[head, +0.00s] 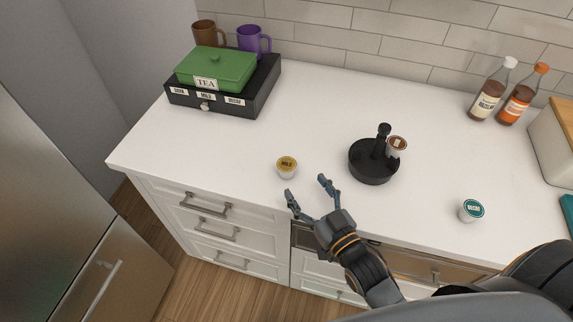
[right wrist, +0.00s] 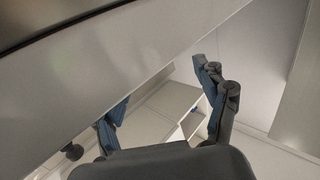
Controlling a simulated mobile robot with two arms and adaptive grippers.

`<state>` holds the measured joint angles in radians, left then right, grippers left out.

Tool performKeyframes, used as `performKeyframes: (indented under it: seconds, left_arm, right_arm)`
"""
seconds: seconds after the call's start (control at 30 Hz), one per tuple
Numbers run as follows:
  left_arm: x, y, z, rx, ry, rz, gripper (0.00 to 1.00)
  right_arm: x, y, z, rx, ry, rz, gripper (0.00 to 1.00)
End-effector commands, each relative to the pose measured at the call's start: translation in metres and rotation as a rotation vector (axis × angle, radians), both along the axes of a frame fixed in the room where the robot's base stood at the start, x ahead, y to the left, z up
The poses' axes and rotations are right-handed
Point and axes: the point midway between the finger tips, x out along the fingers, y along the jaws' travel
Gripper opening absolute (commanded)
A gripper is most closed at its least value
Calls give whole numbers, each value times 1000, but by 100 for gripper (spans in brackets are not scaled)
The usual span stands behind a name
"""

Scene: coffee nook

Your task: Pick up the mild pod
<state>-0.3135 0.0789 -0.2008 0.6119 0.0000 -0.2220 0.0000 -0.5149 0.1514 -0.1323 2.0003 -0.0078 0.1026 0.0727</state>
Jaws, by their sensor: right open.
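The mild pod (head: 287,166) is a small white cup with a gold lid, standing on the white counter near its front edge. My right gripper (head: 306,187) is open and empty just in front of the pod, with its fingertips toward it and apart from it. In the right wrist view the open fingers of my right gripper (right wrist: 162,85) show with nothing between them, and the pod is not seen there. My left gripper is not in view.
A black round holder (head: 373,168) with a brown pod (head: 397,146) stands to the right. A teal-lidded decaf pod (head: 471,210) is further right. A black pod drawer box (head: 265,87) with a green tea box (head: 216,68) stands back left. Bottles (head: 490,92) stand back right.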

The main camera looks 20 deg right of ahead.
Motion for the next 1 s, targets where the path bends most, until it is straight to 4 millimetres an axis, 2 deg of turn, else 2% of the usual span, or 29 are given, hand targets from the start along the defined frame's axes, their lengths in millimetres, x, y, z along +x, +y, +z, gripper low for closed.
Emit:
performKeyframes:
  seconds: [0.13,0.27,0.4,0.5,0.83,1.0]
  left_arm:
    - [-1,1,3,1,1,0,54]
    - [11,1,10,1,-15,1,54]
    - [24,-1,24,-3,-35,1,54]
    - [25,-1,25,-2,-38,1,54]
    - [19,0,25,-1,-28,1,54]
    - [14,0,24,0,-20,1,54]
  right_arm:
    - [11,3,1,1,1,0,73]
    - [22,7,4,2,0,0,73]
    - [42,16,8,2,-1,0,73]
    - [55,18,5,0,-1,0,73]
    - [61,19,3,0,1,1,73]
    - [61,19,3,0,1,1,39]
